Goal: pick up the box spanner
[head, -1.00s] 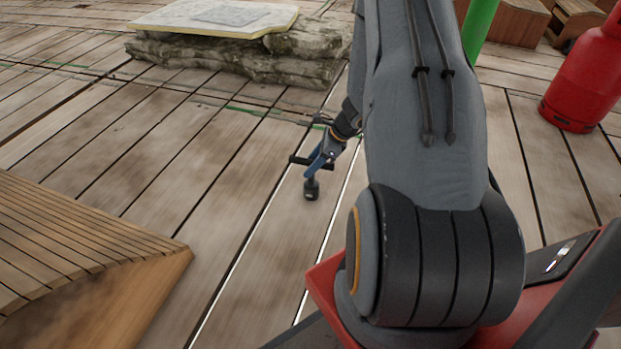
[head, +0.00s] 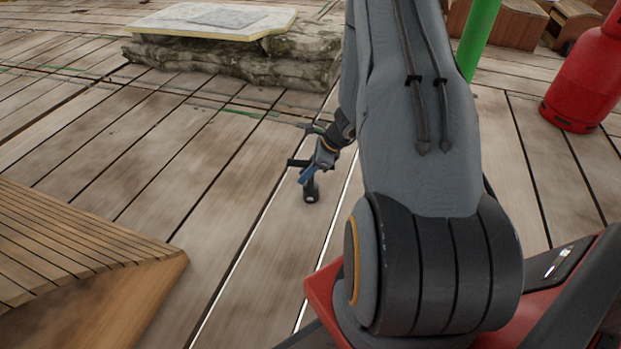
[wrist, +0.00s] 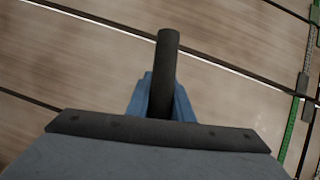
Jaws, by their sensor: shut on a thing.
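The box spanner (head: 312,193) is a short dark tube with a wider, rounded lower end in the head view. In the wrist view the dark tube (wrist: 167,60) stands out between the blue fingers. My gripper (head: 307,174) is shut on it, with one blue finger showing on each side of it in the wrist view (wrist: 161,98). The spanner's lower end shows over the plank deck in the head view; I cannot tell whether it touches the boards. Part of the spanner is hidden by my fingers and the gripper's dark crossbar.
The plank deck (head: 150,160) is clear around my gripper. A slatted wooden piece (head: 80,250) lies at the lower left. A stone-like stack with a pale board (head: 210,22) stands behind. A red gas cylinder (head: 585,85) and a green pole (head: 480,35) stand at right.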

